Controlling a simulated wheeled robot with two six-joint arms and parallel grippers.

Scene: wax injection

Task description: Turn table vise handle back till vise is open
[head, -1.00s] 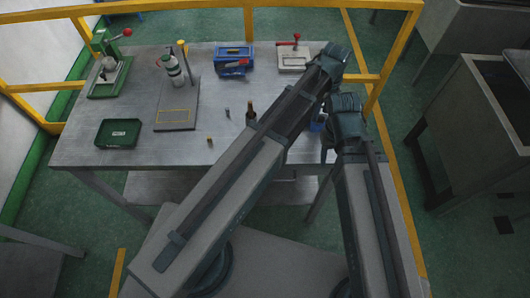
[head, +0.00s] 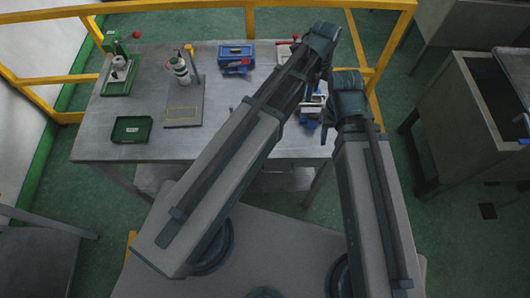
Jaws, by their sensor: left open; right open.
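The table vise (head: 309,122), blue with a silver-grey upper part, sits near the table's right front edge. It shows only in the gap between my two arms, and its handle and jaw gap cannot be made out. My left gripper (head: 324,88) is small and dark, below the far end of my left arm, close above the vise. My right gripper (head: 326,125) is partly hidden by my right arm, just right of the vise. Both are open and appear empty. Whether either touches the vise is unclear.
The grey table (head: 150,150) holds a green press (head: 118,75), a green tray (head: 131,129), a bottle (head: 181,70) by a grey plate (head: 184,113), and a blue box (head: 236,56). A red-handled device (head: 284,50) is half hidden. Yellow rails (head: 200,6) run behind.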

